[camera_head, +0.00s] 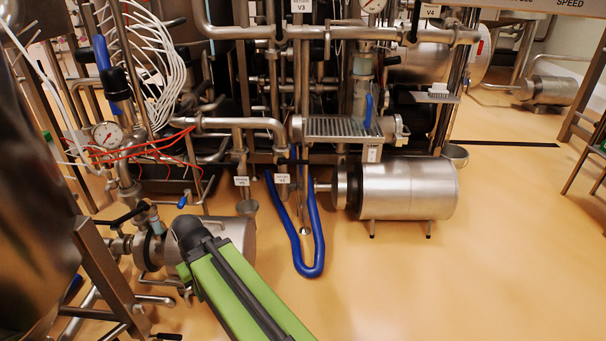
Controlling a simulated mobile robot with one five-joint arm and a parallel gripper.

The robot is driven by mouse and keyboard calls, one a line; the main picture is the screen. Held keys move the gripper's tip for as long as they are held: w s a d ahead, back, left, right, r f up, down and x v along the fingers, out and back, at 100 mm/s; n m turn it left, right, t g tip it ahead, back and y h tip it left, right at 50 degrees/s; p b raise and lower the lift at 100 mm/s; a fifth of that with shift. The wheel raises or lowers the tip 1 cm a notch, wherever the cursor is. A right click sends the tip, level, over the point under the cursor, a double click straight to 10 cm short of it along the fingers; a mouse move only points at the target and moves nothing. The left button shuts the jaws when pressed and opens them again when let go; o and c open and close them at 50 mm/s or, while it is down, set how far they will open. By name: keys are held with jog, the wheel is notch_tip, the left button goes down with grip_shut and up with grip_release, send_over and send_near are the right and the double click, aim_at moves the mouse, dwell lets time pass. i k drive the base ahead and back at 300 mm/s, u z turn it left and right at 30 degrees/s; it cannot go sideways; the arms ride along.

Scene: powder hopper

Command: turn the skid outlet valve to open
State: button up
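I cannot tell for sure which handle is the skid outlet valve. A blue upright lever (368,111) stands at the right end of the grated tray on the skid. A black lever (291,161) lies across the pipe above the blue hose, near small white tags whose text is too small to read. Another black lever (122,216) sits on the pipework at lower left. My green arm reaches in from the bottom and ends at a dark rounded joint in front of a steel pump. My gripper does not show.
A blue hose (317,262) hangs in a loop to the floor. A steel motor (408,190) stands right of it. Grey framing and a large steel vessel (30,200) crowd the left. The orange floor (480,270) is clear at lower right.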

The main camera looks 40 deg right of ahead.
aim_at(280, 162)
jog(key=z, duration=0.2)
jog(key=i, duration=0.85)
jog(key=u, duration=0.1)
